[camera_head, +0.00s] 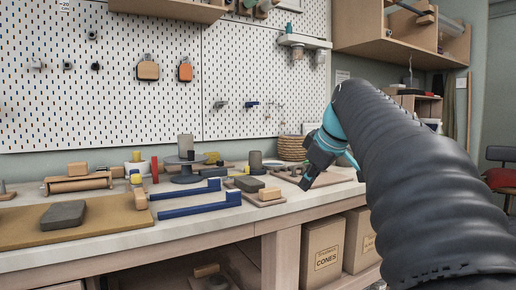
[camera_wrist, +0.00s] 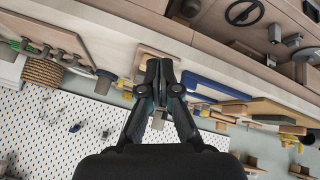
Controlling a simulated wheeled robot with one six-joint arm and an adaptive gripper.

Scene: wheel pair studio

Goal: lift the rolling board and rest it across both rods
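Two blue rods lie side by side on the bench in the head view, a rear one (camera_head: 188,191) and a front one (camera_head: 190,209), each with a raised right end. A blue rod also shows in the wrist view (camera_wrist: 215,86). I cannot tell for certain which piece is the rolling board. A wide tan board (camera_head: 108,228) lies flat left of the rods, with a dark grey slab (camera_head: 64,214) on it. Nothing rests across the rods. My gripper (camera_head: 304,185) is right of the rods, above the bench; its fingers look shut and empty in the wrist view (camera_wrist: 159,66).
A small board with a grey-green block (camera_head: 269,194) sits between the rods and my gripper. A wooden roller (camera_head: 80,184) lies at the back left. A pegboard (camera_head: 100,110) backs the bench.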

